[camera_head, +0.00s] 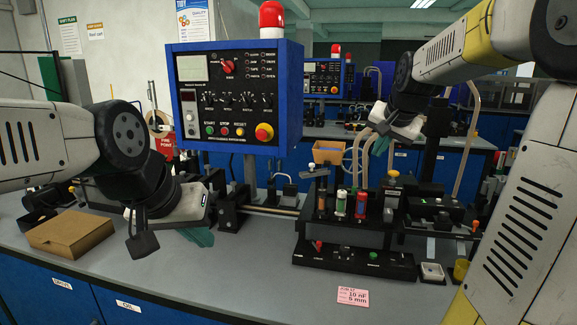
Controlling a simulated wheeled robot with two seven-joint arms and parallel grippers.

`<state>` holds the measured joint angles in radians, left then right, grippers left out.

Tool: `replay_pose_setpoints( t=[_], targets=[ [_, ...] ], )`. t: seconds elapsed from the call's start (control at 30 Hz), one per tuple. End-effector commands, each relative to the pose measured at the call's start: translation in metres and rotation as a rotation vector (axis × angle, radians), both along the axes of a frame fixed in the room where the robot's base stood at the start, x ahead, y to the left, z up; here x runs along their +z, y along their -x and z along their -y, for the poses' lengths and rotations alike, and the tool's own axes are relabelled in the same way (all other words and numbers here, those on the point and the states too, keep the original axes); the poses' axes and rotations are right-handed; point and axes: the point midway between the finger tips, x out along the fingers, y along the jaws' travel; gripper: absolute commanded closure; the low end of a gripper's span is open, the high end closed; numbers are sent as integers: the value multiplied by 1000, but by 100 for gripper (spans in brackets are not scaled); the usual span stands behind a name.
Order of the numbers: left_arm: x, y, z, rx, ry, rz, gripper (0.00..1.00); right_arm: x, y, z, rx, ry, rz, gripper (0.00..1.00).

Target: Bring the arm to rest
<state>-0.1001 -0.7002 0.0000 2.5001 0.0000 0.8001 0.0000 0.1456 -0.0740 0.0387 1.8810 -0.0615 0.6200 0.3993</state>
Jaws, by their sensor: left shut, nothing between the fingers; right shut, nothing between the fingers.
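My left arm comes in from the left, and its gripper (197,236) hangs over the front left of the bench, just right of a brown cardboard box. Its teal fingertips are together with nothing seen between them. My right arm comes in from the upper right, and its gripper (377,147) is up in the air behind and above the black fixture. Its teal fingertips point down and left, with nothing seen in them. Both grippers look apart from the things around them.
The brown box (70,233) lies on the grey bench (240,270). A blue control panel (237,98) with a red lamp stands behind. A black fixture (355,262) with colored cylinders stands right of centre. A pink card (353,296) lies in front. The front middle is clear.

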Motion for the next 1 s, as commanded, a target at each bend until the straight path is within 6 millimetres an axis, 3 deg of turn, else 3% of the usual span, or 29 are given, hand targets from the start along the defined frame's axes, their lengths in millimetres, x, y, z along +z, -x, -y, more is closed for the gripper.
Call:
replay_pose_setpoints(
  t=[0.03,0.2,0.3,0.43,0.6,1.0],
  targets=[
    [0,0,0,0,0,0,100,2,32,-17,56,21,-7,100],
    [0,0,0,0,0,0,100,-16,134,-61,253,92,-51,100],
    [0,0,0,0,0,0,100,-35,186,-79,360,125,-69,100],
    [0,0,0,0,0,0,100,-59,234,-94,464,156,-85,100],
    [0,0,0,0,0,0,100,-75,262,-101,527,174,-96,100],
    [0,0,0,0,0,0,100,-76,264,-102,532,175,-97,100]
  ],
)
